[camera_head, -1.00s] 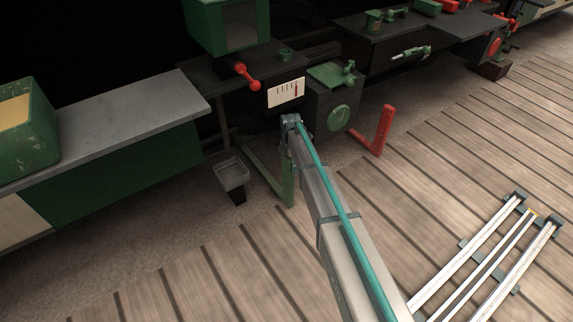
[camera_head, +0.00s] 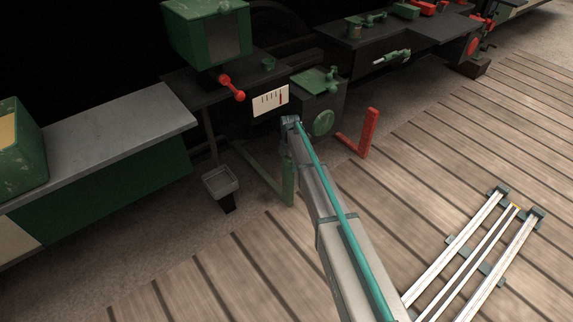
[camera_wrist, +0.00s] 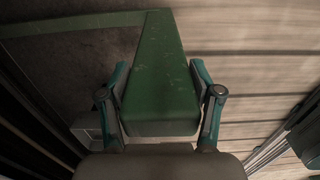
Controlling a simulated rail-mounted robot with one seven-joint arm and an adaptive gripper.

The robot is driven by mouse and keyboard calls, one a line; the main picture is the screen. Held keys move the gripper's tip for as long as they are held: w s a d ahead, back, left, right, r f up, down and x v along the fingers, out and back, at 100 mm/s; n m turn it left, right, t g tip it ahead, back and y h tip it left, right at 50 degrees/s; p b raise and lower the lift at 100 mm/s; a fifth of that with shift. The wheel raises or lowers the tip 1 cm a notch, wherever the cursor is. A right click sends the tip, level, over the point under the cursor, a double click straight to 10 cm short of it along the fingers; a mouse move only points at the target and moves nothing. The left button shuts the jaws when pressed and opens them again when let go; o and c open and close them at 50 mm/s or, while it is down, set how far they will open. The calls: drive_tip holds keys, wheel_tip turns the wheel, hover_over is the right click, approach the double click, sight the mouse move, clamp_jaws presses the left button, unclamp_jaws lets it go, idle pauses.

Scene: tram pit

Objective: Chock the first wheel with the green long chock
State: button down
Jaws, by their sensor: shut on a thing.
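The green long chock is an L-shaped bar. In the wrist view its thick scuffed green end (camera_wrist: 160,85) lies between the two fingers of my gripper (camera_wrist: 160,66), which is shut on it. A thin leg runs off to the upper left there. In the head view the chock (camera_head: 289,188) hangs at the end of my arm, one leg pointing down and the other reaching back left. My gripper (camera_head: 289,150) is partly hidden by my arm. I cannot make out a wheel for certain in either view.
A red L-shaped chock (camera_head: 368,134) is on the floor to the right. A grey bin (camera_head: 221,181) stands left of the held chock. A dark machine bench (camera_head: 190,88) and a grey-topped bench (camera_head: 120,130) line the back. The plank floor in front (camera_head: 240,270) is clear.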

drive_tip(key=shift+w+d, duration=0.1)
drive_tip(key=shift+d, duration=0.05)
drive_tip(key=shift+c, duration=0.6)
unclamp_jaws()
